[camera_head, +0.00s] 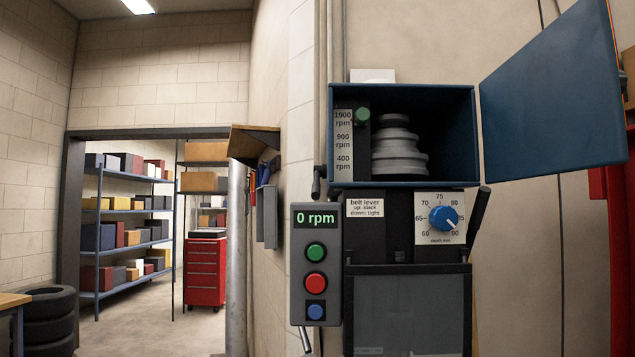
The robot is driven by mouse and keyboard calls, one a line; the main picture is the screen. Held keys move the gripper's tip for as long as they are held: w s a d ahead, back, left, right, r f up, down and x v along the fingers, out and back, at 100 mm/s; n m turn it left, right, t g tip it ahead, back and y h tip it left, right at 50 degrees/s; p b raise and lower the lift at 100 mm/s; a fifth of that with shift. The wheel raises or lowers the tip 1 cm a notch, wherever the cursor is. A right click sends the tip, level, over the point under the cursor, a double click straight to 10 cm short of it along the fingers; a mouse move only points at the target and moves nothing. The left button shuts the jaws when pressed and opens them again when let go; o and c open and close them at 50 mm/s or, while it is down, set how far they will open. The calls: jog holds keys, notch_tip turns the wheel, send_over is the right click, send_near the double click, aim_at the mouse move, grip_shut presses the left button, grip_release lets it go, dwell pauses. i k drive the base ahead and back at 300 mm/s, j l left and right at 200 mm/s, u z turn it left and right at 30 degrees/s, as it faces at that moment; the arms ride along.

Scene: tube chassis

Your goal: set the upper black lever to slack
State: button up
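A short black lever (317,183) stands roughly upright at the left edge of the blue machine head, just above the control box. A second, longer black lever (479,210) slants up and to the right on the machine's right side. The frame does not show for certain which one the label names. The blue belt housing (400,89) is open and shows a grey stepped pulley (399,150) and a green knob (362,115). My gripper is not in view.
The control box (300,265) shows 0 rpm and has green, red and blue buttons. A blue depth dial (443,218) is beside the label. The housing's blue door (550,95) swings out to the right. A metal rod (305,340) hangs below the control box. Shelves stand beyond the left doorway.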

aim_at(316, 196)
jog(key=i+j, duration=0.15)
jog(key=i, duration=0.5)
jog(key=i+j, duration=0.2)
jog(key=j, duration=0.2)
jog(key=i+j, duration=0.15)
jog(key=j, duration=0.25)
jog(key=i+j+u, duration=0.1)
jog(key=j, duration=0.3)
jog(key=i+j, duration=0.05)
jog(key=i, duration=0.05)
